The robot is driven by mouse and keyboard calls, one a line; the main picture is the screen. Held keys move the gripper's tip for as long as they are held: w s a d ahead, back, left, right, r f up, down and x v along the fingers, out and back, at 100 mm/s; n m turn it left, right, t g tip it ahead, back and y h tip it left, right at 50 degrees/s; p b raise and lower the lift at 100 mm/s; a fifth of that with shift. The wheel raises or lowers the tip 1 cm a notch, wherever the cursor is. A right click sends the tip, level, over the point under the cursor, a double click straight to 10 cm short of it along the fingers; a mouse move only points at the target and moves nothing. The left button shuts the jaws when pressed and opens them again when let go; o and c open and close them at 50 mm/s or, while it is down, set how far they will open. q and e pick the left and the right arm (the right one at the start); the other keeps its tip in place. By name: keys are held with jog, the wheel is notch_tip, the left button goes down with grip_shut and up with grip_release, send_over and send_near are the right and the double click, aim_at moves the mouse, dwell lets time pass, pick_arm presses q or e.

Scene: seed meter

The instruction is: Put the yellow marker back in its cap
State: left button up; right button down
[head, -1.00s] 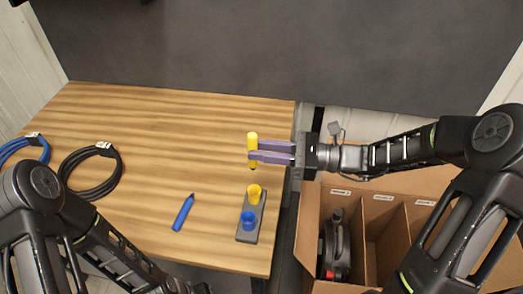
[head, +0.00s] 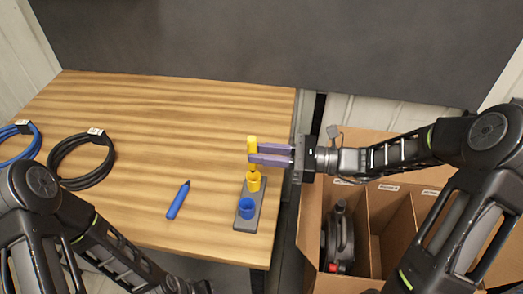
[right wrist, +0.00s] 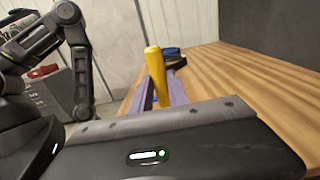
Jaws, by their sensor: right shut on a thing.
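My right gripper (head: 254,154) is shut on the yellow marker (head: 252,141), which stands upright with its tip down. In the right wrist view the marker (right wrist: 156,75) rises between the purple fingers. The yellow cap (head: 253,182) sits open end up in the far part of a grey holder (head: 246,214). The marker's dark tip is right over the cap's mouth; I cannot tell whether it has entered. My left arm comes in at the lower left of the head view, but its gripper is out of frame.
A blue cap (head: 247,208) sits in the holder's near part. A blue marker (head: 178,200) lies left of it. Black (head: 80,160) and blue (head: 18,143) cable coils lie at the left. A divided cardboard box (head: 310,215) stands beyond the table's right edge. The table's back half is clear.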

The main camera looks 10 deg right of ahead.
jog(key=shift+f, duration=0.45)
dwell(0.5)
jog(key=shift+f, duration=0.2)
jog(key=shift+f+b, duration=0.4)
jog(key=shift+f, duration=0.15)
dwell(0.5)
jog(key=shift+f, duration=0.35)
jog(key=shift+f+b, duration=0.2)
jog(key=shift+b, duration=0.1)
jog(key=shift+f, duration=0.3)
jog(key=shift+f+b, duration=0.6)
jog(key=shift+f, duration=0.15)
dwell(1.5)
jog(key=c, duration=1.2)
grip_release()
